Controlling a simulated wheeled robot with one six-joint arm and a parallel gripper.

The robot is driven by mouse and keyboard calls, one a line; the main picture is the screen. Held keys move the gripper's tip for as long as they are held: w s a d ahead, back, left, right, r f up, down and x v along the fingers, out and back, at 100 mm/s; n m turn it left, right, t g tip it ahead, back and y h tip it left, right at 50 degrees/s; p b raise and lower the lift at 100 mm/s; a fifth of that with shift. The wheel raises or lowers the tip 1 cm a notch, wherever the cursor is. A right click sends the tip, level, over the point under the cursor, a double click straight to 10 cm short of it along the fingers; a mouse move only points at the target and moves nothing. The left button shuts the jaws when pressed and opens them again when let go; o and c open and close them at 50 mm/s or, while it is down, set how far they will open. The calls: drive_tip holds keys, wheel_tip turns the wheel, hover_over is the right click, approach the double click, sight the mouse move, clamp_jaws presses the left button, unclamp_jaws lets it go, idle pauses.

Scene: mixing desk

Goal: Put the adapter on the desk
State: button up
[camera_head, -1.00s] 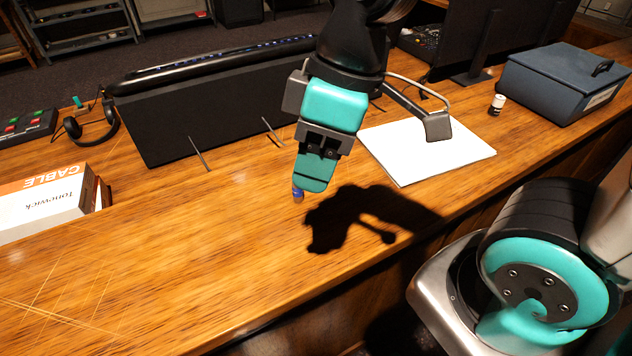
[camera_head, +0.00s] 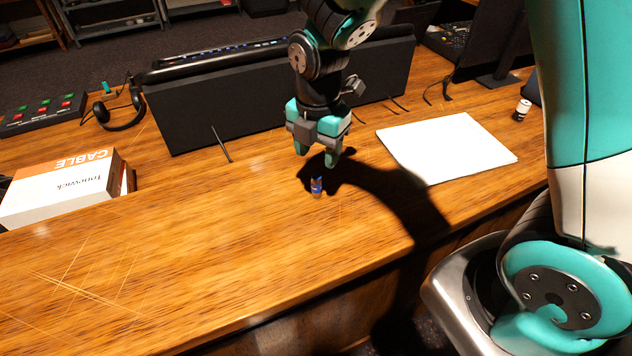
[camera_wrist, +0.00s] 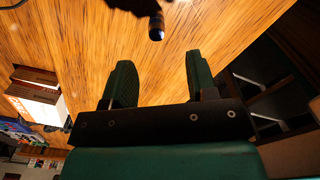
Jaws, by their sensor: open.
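The adapter (camera_head: 316,188) is a small cylinder with a blue band and a brownish end. It stands on the wooden desk (camera_head: 200,270), inside the shadow of my arm. In the wrist view the adapter (camera_wrist: 156,26) shows near the top edge, beyond my fingertips. My gripper (camera_head: 317,156) is open and empty, with its two teal fingers apart. It hangs above the desk, just behind the adapter in the head view, and does not touch it. The fingers also show in the wrist view (camera_wrist: 160,78) with a clear gap between them.
A white and orange cable box (camera_head: 62,195) lies at the left. Headphones (camera_head: 122,112) and a button panel (camera_head: 40,115) are behind it. A black console (camera_head: 210,110) stands at the back. White paper (camera_head: 450,148) lies at the right, near a small bottle (camera_head: 521,110). The front desk is clear.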

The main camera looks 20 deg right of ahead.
sight(318, 178)
wheel_tip(318, 178, down, 5)
drive_tip(key=shift+f+p, duration=0.1)
drive_tip(key=shift+p, duration=0.3)
drive_tip(key=shift+w+a+f+p, duration=0.1)
drive_tip(key=shift+f+p, duration=0.45)
drive_tip(key=shift+f, duration=0.75)
drive_tip(key=shift+w+f+p, duration=0.1)
drive_tip(key=shift+f+p, duration=0.4)
drive_tip(key=shift+f, duration=0.8)
clamp_jaws()
